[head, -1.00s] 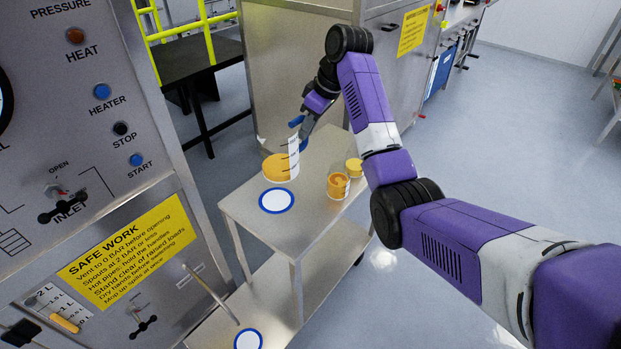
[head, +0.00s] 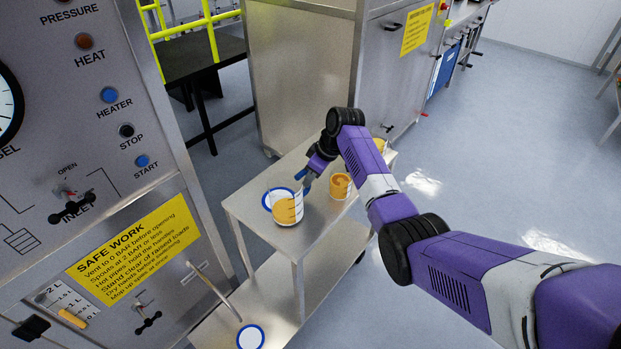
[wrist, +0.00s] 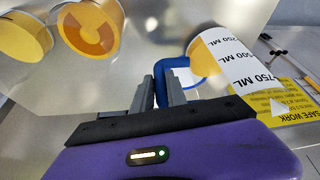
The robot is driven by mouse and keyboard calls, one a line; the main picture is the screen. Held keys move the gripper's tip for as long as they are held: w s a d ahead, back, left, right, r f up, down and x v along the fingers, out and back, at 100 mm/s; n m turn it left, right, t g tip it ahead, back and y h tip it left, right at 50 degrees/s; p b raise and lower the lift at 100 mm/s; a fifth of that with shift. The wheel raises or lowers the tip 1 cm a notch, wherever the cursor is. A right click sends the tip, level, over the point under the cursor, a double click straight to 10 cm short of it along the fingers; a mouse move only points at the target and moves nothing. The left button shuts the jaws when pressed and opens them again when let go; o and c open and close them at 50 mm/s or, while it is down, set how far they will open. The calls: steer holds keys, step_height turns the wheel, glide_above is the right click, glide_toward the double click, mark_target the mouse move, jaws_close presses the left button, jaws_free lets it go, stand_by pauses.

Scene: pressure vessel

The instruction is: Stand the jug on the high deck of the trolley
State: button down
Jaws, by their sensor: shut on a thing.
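My gripper (head: 308,178) is at the jug's far right side. In the wrist view my gripper (wrist: 163,93) is shut on the blue handle (wrist: 172,72), and the jug (wrist: 222,62) shows its volume marks.
A cup with orange contents (head: 340,185) stands on the deck right of the jug, and a yellow-topped container (head: 379,145) stands behind it, partly hidden by my arm. The lower deck (head: 285,293) has another blue-ringed disc (head: 250,337). A control panel (head: 90,150) stands close on the left.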

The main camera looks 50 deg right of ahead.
steer(key=shift+f, duration=0.45)
steer(key=c, duration=1.3)
jaws_free()
steer(key=shift+c, duration=0.2)
steer(key=b+v, duration=0.1)
steer(key=v, duration=1.1)
